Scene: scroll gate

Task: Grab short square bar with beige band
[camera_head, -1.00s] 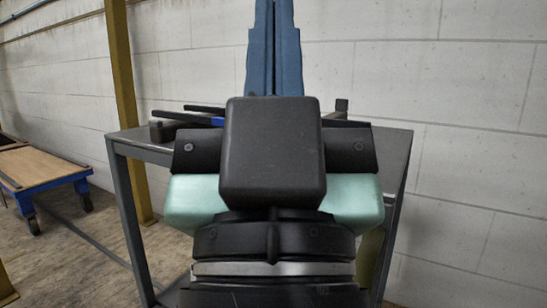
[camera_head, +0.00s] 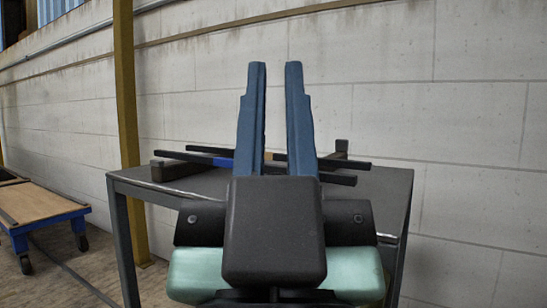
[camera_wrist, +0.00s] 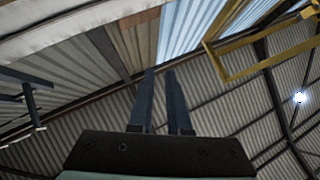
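My gripper (camera_head: 274,68) points upward in front of the table, its two blue fingers apart and nothing between them. In the wrist view its fingers (camera_wrist: 161,74) also show a gap, with only roof and wall behind. Dark bars lie across the table behind the fingers. The nearer bar (camera_head: 180,155) has a blue band (camera_head: 222,162) to the left of the fingers. The farther bar (camera_head: 205,150) runs behind it.
A yellow post (camera_head: 126,100) stands at left, and a blue cart with a wooden top (camera_head: 40,207) is farther left.

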